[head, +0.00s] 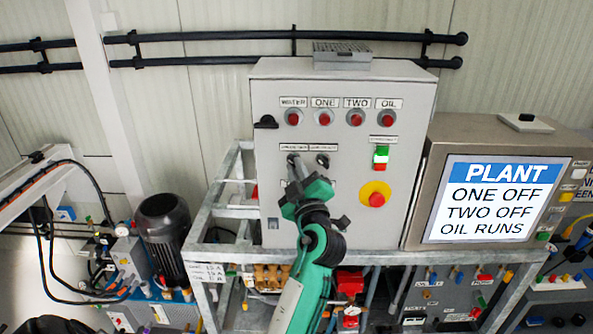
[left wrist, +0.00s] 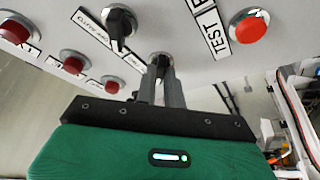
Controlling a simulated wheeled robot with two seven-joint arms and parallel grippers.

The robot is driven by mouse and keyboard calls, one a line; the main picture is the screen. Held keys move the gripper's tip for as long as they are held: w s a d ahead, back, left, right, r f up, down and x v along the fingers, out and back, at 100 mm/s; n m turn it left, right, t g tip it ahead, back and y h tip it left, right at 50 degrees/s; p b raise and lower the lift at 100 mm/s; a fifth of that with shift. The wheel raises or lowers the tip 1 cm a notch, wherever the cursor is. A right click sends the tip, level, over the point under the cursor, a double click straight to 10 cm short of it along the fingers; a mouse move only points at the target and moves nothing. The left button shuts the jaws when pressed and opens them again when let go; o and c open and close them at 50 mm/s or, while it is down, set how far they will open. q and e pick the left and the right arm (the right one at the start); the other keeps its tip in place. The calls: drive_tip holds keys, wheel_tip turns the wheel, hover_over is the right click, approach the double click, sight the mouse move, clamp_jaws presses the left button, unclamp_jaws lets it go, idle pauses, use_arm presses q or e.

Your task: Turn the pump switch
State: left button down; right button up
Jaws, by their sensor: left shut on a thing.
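The grey control cabinet (head: 262,215) carries two black rotary switches side by side. My left gripper (head: 296,168) reaches up to the left switch, partly hiding it in the head view. In the left wrist view my left gripper (left wrist: 160,82) is shut on a black switch knob (left wrist: 159,62) with a silver collar. The other black switch (head: 322,160) is free; a free black knob also shows in the left wrist view (left wrist: 118,24). The switch labels are too small to read surely. My right gripper is not in view.
Red lamps (head: 325,118) labelled WATER, ONE, TWO and OIL sit above. A green-and-red button (head: 381,157) and a red emergency button (head: 376,198) are to the right. A screen (head: 488,198) reads PLANT, ONE OFF, TWO OFF, OIL RUNS. A dark motor (head: 163,228) stands left.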

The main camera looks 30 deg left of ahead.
use_arm(q)
drive_tip(key=m+t+b, duration=0.1)
drive_tip(key=m, duration=0.1)
drive_tip(key=m+t+h+b, duration=0.1)
drive_tip(key=m, duration=0.2)
drive_tip(key=m+t+h+b, duration=0.1)
drive_tip(key=m+b, duration=0.1)
drive_tip(key=m, duration=0.1)
drive_tip(key=shift+s+a+t, duration=0.15)
drive_tip(key=shift+a+t, duration=0.1)
drive_tip(key=shift+t, duration=0.05)
drive_tip(key=shift+m+t+h+p, duration=0.3)
drive_tip(key=shift+m+t+h, duration=0.5)
drive_tip(key=shift+m, duration=1.2)
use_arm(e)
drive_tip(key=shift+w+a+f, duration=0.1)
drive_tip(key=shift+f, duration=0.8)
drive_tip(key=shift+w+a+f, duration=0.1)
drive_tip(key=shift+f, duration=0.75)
use_arm(q)
drive_tip(key=shift+m+h, duration=0.3)
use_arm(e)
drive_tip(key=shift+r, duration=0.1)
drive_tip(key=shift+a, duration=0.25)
use_arm(q)
drive_tip(key=c, duration=1.5)
unclamp_jaws()
drive_tip(key=shift+a+f, duration=0.1)
